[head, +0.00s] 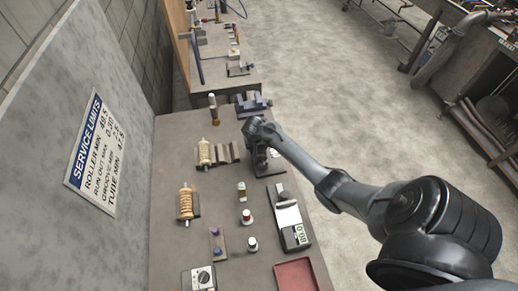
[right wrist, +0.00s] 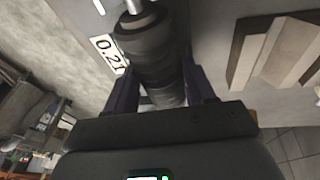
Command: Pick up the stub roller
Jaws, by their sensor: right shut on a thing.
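A dark grey, stepped cylindrical roller (right wrist: 152,45) with a bright metal shaft end fills the middle of the right wrist view; it looks like the stub roller. My right gripper (right wrist: 163,92) is shut on it, with one dark finger on each side. In the head view my right gripper (head: 261,153) is at the far end of my arm, low over the middle right of the bench. There the arm mostly hides the roller, and I cannot tell whether it touches the bench. My left gripper is not in view.
A label reading 0.21 (right wrist: 108,53) lies beside the roller. A gauge reading 0.08 (head: 295,236), a red tray (head: 296,275) and small capped bottles (head: 247,217) are nearer. Grey blocks (head: 252,103) lie beyond my gripper.

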